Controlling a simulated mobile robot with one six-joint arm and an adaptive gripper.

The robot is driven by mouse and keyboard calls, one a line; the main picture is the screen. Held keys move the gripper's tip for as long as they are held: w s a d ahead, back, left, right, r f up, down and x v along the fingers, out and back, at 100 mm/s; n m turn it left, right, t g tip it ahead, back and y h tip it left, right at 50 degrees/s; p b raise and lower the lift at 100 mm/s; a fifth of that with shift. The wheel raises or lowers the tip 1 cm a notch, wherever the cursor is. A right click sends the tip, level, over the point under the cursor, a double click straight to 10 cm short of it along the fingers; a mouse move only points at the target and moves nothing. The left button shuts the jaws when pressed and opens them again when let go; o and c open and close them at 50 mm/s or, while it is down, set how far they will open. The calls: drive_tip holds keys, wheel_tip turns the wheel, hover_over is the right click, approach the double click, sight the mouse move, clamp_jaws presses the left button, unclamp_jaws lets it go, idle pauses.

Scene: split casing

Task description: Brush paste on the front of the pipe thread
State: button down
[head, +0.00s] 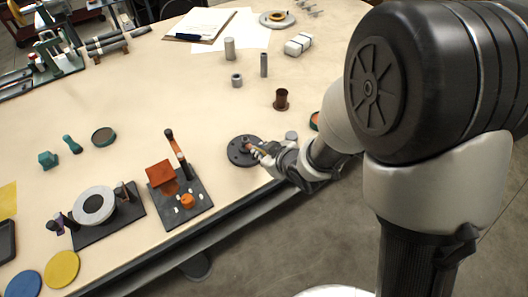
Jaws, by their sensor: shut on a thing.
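A dark round flange (234,154) with bolt holes lies near the front edge of the table in the head view. A short pipe stub (245,145) stands at its middle; its thread is too small to make out. My gripper (261,151) is just right of the stub, low over the flange's right side. It is shut on a thin brush (254,147), of which a small orange-yellow part shows. The bristles are too small to see, and I cannot tell whether they touch the stub. A tin with orange contents (315,121), perhaps the paste, is partly hidden behind my arm.
A small grey cylinder (291,136) stands close behind my gripper. A brown cup (281,99) and grey metal cylinders (229,49) stand farther back. A dark plate fixture (190,210) with an orange block is left of the flange. The table's middle is largely clear.

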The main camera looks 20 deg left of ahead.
drive_tip(key=shift+w+a+f, duration=0.1)
drive_tip(key=shift+a+f, duration=0.05)
drive_tip(key=shift+f, duration=0.1)
drive_tip(key=shift+r, duration=0.2)
drive_tip(key=shift+r+p, duration=0.3)
drive_tip(key=shift+p, duration=0.05)
drive_tip(key=shift+f, duration=0.1)
drive_tip(key=shift+s+d, duration=0.2)
drive_tip(key=shift+d, duration=0.05)
drive_tip(key=shift+s+d+b, duration=0.3)
drive_tip(key=shift+s+d, duration=1.5)
drive_tip(key=shift+d, duration=0.3)
